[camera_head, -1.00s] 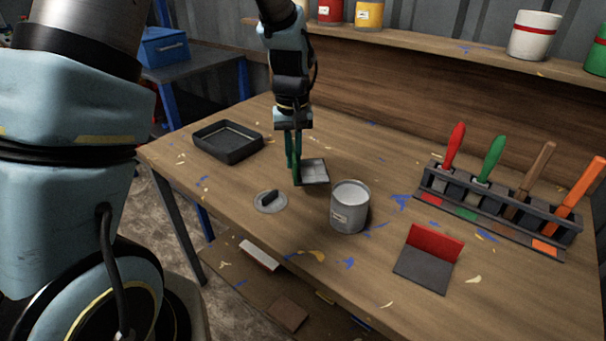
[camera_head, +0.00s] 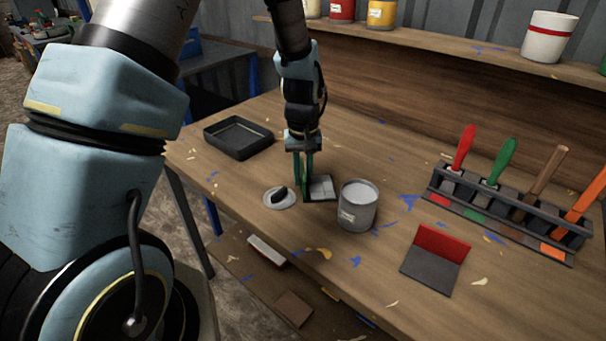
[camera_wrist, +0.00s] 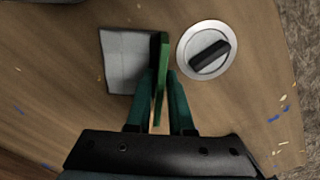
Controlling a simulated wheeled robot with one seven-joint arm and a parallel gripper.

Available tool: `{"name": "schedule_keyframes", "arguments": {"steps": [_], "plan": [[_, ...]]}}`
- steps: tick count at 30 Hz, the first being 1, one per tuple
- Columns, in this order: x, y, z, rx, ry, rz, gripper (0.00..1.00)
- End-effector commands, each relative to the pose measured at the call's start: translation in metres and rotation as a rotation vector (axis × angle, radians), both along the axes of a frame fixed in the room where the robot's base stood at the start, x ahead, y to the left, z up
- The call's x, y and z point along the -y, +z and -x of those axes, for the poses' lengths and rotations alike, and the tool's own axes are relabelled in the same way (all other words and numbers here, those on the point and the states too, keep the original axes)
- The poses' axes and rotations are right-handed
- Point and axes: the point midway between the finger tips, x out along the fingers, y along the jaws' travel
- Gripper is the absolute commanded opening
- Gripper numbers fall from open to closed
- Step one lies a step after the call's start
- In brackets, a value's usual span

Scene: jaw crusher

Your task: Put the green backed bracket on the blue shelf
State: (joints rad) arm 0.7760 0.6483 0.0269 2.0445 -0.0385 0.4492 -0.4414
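The green backed bracket (camera_head: 320,186) has a grey plate and an upright green back. It is at my gripper (camera_head: 304,168), left of the grey can. In the wrist view, the green back (camera_wrist: 160,60) stands between the two fingers of my gripper (camera_wrist: 160,88), which are closed on it, and the grey plate (camera_wrist: 127,62) extends left. I cannot tell whether the bracket touches the table. No shelf that is clearly blue shows; a dark-topped bench with blue legs (camera_head: 245,78) stands behind at the left, partly hidden by my arm.
On the wooden table (camera_head: 300,255) are a black tray (camera_head: 238,152), a round disc with a dark knob (camera_head: 270,203), a grey can (camera_head: 357,217), a red-backed bracket (camera_head: 432,273) and a brush rack (camera_head: 500,213). A back shelf (camera_head: 455,38) carries paint cans.

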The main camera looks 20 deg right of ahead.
Motion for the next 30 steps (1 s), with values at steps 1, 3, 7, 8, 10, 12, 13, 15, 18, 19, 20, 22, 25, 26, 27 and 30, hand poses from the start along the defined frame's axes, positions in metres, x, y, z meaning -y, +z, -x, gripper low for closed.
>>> {"name": "schedule_keyframes", "arguments": {"steps": [1, 3, 7, 8, 10, 12, 13, 15, 18, 19, 20, 22, 25, 26, 27, 30], "plan": [[0.000, 0.000, 0.000, 0.000, 0.000, 0.000, 0.27], [0.000, 0.000, 0.000, 0.000, 0.000, 0.000, 0.35], [0.000, 0.000, 0.000, 0.000, 0.000, 0.000, 0.40], [0.000, 0.000, 0.000, 0.000, 0.000, 0.000, 0.40], [0.000, 0.000, 0.000, 0.000, 0.000, 0.000, 0.40], [0.000, 0.002, 0.000, 0.000, 0.000, 0.000, 0.40], [0.000, 0.003, 0.000, 0.000, 0.000, 0.000, 0.40], [0.001, 0.007, 0.000, 0.002, 0.000, 0.002, 0.40], [0.001, 0.020, -0.001, 0.003, 0.000, 0.003, 0.40], [0.001, 0.025, -0.001, 0.004, 0.000, 0.004, 0.40], [0.001, 0.031, -0.001, 0.004, 0.000, 0.004, 0.40], [0.001, 0.046, -0.001, 0.005, -0.001, 0.005, 0.40], [0.001, 0.068, 0.000, 0.004, -0.001, 0.004, 0.40], [0.001, 0.074, -0.001, 0.005, -0.001, 0.005, 0.40], [0.001, 0.082, -0.001, 0.004, 0.000, 0.004, 0.40], [0.001, 0.099, 0.000, 0.003, 0.000, 0.003, 0.40]]}}
